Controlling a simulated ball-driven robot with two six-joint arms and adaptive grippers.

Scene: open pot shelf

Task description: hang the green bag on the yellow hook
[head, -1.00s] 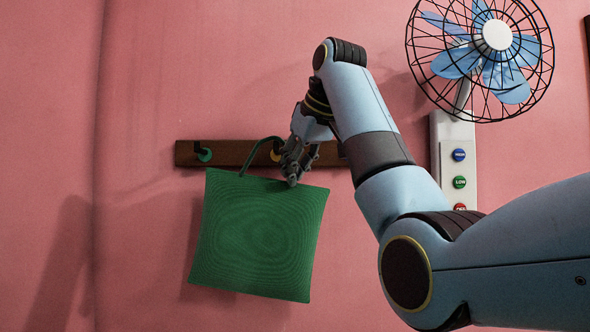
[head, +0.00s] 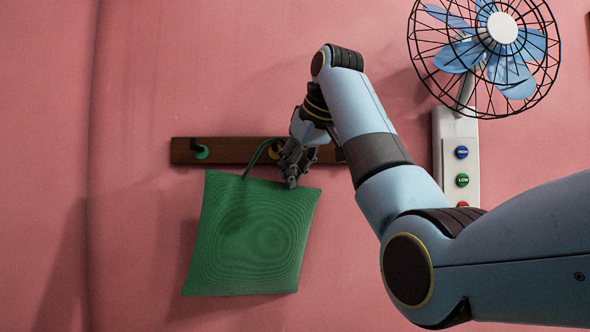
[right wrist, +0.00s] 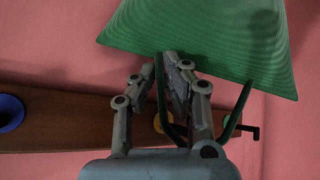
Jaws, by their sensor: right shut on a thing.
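The green bag (head: 250,235) hangs below the wooden hook rail, slightly tilted, in the head view. It shows upside down at the top of the right wrist view (right wrist: 200,40). My right gripper (head: 291,170) is shut on the bag's handle (right wrist: 160,95), just above the bag's top edge. The yellow hook (head: 275,153) is right behind the gripper and partly hidden; its yellow base also shows behind the fingers in the right wrist view (right wrist: 158,123). I cannot tell whether the handle is around the hook or in front of it. My left gripper is not in view.
The wooden rail (head: 235,150) is on the pink wall, with a green hook (head: 202,152) to the left and a blue hook (right wrist: 9,112) at the other end. A caged fan (head: 485,55) with buttons is on the right. The wall left of the bag is clear.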

